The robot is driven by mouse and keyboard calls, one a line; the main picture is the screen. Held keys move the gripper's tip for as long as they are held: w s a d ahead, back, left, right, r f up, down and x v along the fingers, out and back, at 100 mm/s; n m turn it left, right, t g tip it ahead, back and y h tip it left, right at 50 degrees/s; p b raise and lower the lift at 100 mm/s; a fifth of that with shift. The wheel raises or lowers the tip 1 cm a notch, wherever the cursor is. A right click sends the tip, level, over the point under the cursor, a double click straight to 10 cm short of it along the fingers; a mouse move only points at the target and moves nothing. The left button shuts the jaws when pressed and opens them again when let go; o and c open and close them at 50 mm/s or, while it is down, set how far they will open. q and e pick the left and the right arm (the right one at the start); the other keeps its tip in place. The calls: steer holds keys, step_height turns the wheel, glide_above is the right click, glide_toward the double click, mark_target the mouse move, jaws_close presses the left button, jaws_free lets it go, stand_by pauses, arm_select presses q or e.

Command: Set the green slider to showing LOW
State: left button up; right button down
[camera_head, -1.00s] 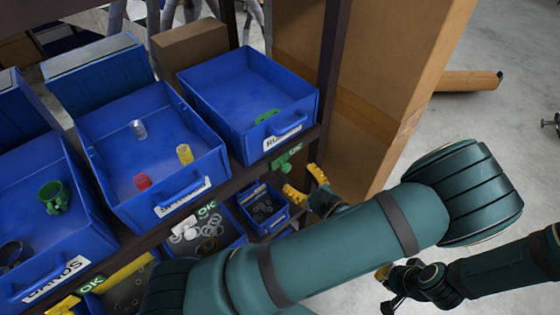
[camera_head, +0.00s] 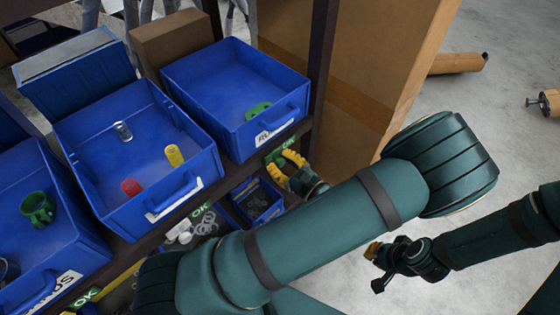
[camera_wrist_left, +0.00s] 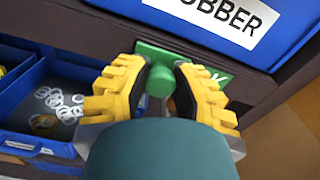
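The green slider is a green plate (camera_wrist_left: 210,75) with a round green knob (camera_wrist_left: 160,82), fixed to the dark shelf edge below the bin labelled RUBBER. Part of a white letter, seemingly the K of OK, shows right of the knob in the left wrist view. In the head view the green plate (camera_head: 281,154) is partly covered by my left gripper (camera_head: 289,163). Its yellow fingers stand apart on both sides of the knob; firm contact cannot be told. My right gripper (camera_head: 374,252) hangs over the floor at the right, seemingly empty, its fingers unclear.
The blue RUBBER bin (camera_head: 208,70) sits directly above the slider. Other blue bins (camera_head: 100,130) stand to the left, with other green OK labels (camera_head: 201,208) below them. A small lower bin (camera_head: 260,212) and a cardboard panel (camera_head: 375,130) are close to the gripper.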

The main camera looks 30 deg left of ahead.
arm_select(q)
jaws_close()
steer(key=w, duration=0.1)
steer(key=w+d, duration=0.1)
steer(key=w, duration=0.1)
steer(key=w+d, duration=0.1)
steer(key=w, duration=0.1)
steer(key=shift+w, duration=0.6)
steer(key=o, duration=0.9)
jaws_free()
steer(key=shift+w+d, duration=0.1)
steer(key=shift+o, duration=0.2)
glide_toward(289, 142)
steer(key=shift+d, duration=0.4)
